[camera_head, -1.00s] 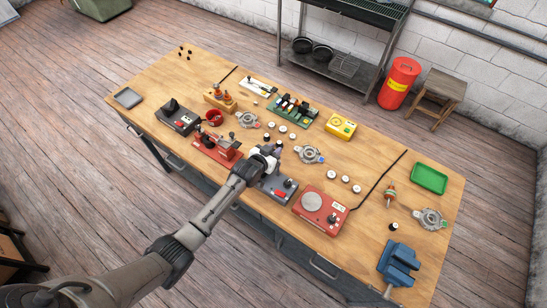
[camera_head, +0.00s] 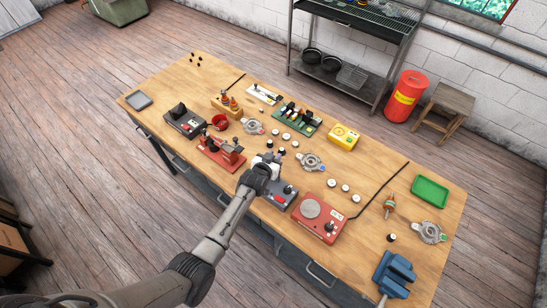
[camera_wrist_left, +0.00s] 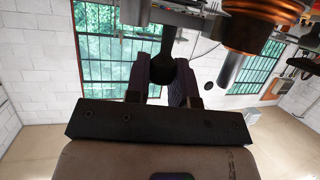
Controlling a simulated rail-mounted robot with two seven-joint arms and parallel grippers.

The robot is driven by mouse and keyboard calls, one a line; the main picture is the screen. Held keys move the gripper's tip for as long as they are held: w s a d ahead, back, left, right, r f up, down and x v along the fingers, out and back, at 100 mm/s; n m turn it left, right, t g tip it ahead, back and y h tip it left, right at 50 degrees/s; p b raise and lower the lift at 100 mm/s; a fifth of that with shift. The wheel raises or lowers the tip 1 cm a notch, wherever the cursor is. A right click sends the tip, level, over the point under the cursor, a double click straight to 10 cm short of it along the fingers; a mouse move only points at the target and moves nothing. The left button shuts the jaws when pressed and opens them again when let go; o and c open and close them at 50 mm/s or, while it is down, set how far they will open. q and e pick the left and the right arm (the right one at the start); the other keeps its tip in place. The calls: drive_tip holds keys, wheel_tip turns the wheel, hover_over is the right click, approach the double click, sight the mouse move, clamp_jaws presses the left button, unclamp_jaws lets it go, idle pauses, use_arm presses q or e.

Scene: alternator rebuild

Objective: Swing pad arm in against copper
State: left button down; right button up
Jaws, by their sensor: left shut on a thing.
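My left gripper (camera_head: 274,159) is over the grey machine (camera_head: 291,193) near the front middle of the bench. Its arm hides part of that machine. In the left wrist view the gripper's two dark fingers (camera_wrist_left: 165,88) are shut on a dark knob-like handle (camera_wrist_left: 161,68). A copper-coloured round part (camera_wrist_left: 262,28) with a grey shaft below it shows at upper right, apart from the fingers. I cannot tell whether a pad touches the copper. My right gripper is in neither view.
A red fixture (camera_head: 222,151) stands left of my gripper and a red machine with a round plate (camera_head: 318,218) right of it. Small white-topped parts and a metal housing (camera_head: 311,161) lie behind. A blue vise (camera_head: 394,272) is at the right end.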

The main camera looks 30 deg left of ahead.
use_arm(q)
drive_tip(key=c, duration=1)
unclamp_jaws()
drive_tip(key=shift+v, duration=6.9)
